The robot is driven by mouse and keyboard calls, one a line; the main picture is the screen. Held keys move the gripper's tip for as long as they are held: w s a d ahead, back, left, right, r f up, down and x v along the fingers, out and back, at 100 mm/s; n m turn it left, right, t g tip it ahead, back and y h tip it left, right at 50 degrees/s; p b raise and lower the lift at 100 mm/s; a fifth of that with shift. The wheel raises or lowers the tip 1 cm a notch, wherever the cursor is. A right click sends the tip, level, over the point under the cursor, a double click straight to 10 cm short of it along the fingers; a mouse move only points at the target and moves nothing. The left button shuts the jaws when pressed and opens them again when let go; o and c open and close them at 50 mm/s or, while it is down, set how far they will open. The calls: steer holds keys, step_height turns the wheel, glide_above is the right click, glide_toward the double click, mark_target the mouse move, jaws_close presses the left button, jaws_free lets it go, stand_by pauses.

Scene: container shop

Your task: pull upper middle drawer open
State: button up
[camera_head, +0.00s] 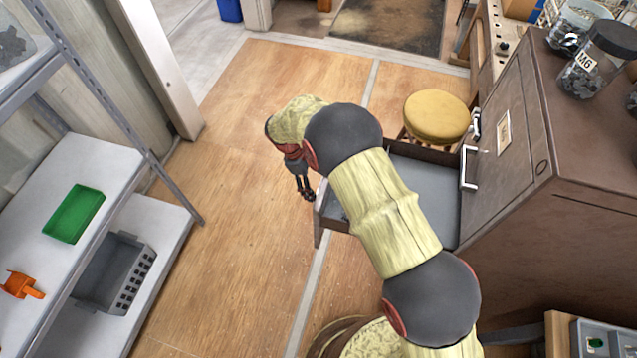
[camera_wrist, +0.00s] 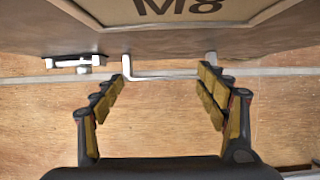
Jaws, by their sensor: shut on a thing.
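A brown drawer (camera_head: 318,226) stands well out from the cabinet (camera_head: 560,215) in the head view, with its grey inside showing. My arm crosses over it and hides part of it. My gripper (camera_head: 307,194) hangs at the outer side of the drawer front. A brown front with an M8 label (camera_wrist: 190,10) fills the top of that view. The gripper's hold is too small to see in the head view.
A yellow stool (camera_head: 437,115) stands just behind the open drawer. Jars (camera_head: 597,62) stand on the cabinet top. A white handle (camera_head: 467,168) sticks out from the cabinet face. Shelves with a green tray (camera_head: 74,213) line the left. The wooden floor (camera_head: 235,215) between is clear.

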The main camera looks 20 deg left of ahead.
steer(key=o, duration=1.2)
steer(key=shift+s+d+f, duration=0.2)
steer(key=shift+s+f, duration=0.15)
steer(key=shift+s, duration=0.15)
steer(key=shift+s+d+f, duration=0.2)
steer(key=shift+s+f, duration=0.15)
steer(key=shift+s, duration=0.15)
steer(key=shift+o, duration=0.9)
steer(key=shift+a, duration=0.1)
steer(key=o, duration=0.4)
steer(key=shift+a+r, duration=0.1)
steer(key=shift+r, duration=0.1)
steer(key=shift+c, duration=0.2)
steer(key=shift+o, duration=0.7)
steer(key=shift+w+a+r, duration=0.1)
steer(key=shift+r, duration=0.2)
steer(key=v, duration=1.1)
steer(key=shift+w+a+r, duration=0.1)
steer(key=shift+w+a, duration=0.1)
steer(key=shift+w, duration=0.1)
steer(key=shift+s, duration=0.1)
